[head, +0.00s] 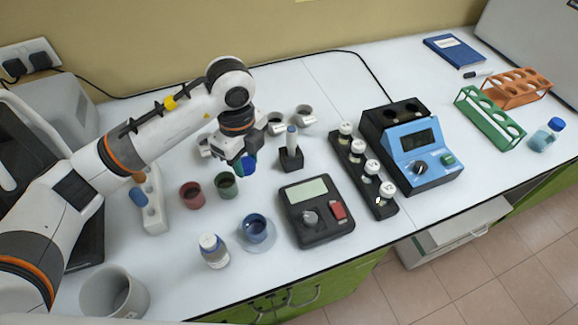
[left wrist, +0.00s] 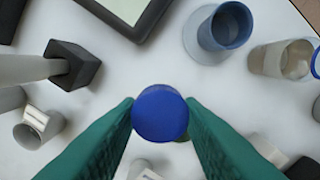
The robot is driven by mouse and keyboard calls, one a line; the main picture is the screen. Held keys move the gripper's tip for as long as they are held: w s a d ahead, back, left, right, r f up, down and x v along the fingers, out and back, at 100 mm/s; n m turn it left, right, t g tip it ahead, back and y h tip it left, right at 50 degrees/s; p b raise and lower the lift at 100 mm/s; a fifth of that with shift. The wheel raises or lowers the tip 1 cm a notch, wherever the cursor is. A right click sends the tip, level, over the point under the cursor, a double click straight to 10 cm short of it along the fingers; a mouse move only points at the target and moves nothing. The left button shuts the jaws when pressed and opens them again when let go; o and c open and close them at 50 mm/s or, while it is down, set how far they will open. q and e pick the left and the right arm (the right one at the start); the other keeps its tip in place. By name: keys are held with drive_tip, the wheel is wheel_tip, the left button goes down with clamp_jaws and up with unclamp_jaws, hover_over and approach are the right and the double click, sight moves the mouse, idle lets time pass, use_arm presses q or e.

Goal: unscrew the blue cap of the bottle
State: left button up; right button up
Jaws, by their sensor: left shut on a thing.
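My left gripper (head: 246,163) has green fingers and is shut on a round blue cap (left wrist: 160,113), held above the table behind the green cup. The cap also shows in the head view (head: 250,161). What is directly under the cap is hidden in the wrist view. A clear bottle (head: 215,256) with a blue ring at its neck and a pale top stands at the front, apart from the gripper; it also shows at the right of the left wrist view (left wrist: 280,60). Another bottle with a blue cap (head: 545,136) stands at the far right. My right gripper is not in view.
A blue cup on a saucer (head: 256,229), a red cup (head: 192,195) and a green cup (head: 226,185) stand nearby. A black stand (head: 290,159) is right of the gripper.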

sight(252, 194)
use_arm(q)
wheel_tip(252, 194, down, 10)
drive_tip(key=shift+s+r+p, duration=0.15)
drive_tip(key=shift+r+p, duration=0.05)
drive_tip(key=shift+p, duration=0.8)
drive_tip(key=shift+f, duration=0.1)
drive_tip(key=shift+f, duration=0.15)
drive_tip(key=o, duration=1.1)
drive_tip(key=shift+c, duration=0.2)
